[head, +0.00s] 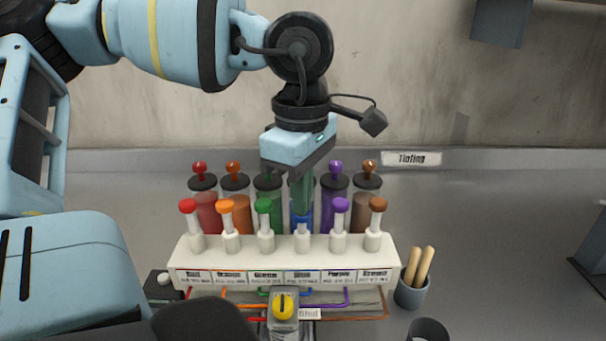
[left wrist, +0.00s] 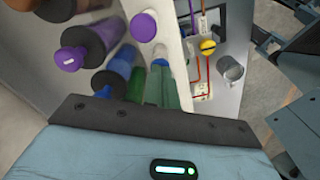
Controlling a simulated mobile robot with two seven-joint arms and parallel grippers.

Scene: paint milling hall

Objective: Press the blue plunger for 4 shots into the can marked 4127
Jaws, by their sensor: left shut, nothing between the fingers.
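The blue plunger (head: 302,219) stands in the front row of the white dispenser (head: 183,257), between the green and purple ones. Its top is mostly hidden by my left gripper (head: 302,207), whose green fingers are shut and empty, pointing down right over it. In the left wrist view a bit of its blue cap (left wrist: 160,63) shows beside my fingertips (left wrist: 156,75). I cannot tell whether they touch. A grey metal can (left wrist: 230,69) stands by the yellow knob (left wrist: 208,47); no number on it is readable. My right gripper is not in view.
Red (head: 188,206), orange (head: 226,206), green (head: 264,205), purple (head: 340,205) and brown (head: 377,204) plungers flank the blue one, with colour canisters behind. A yellow knob (head: 283,304) sits by a "Shut" label (head: 309,313). A cup with wooden sticks (head: 411,292) stands right.

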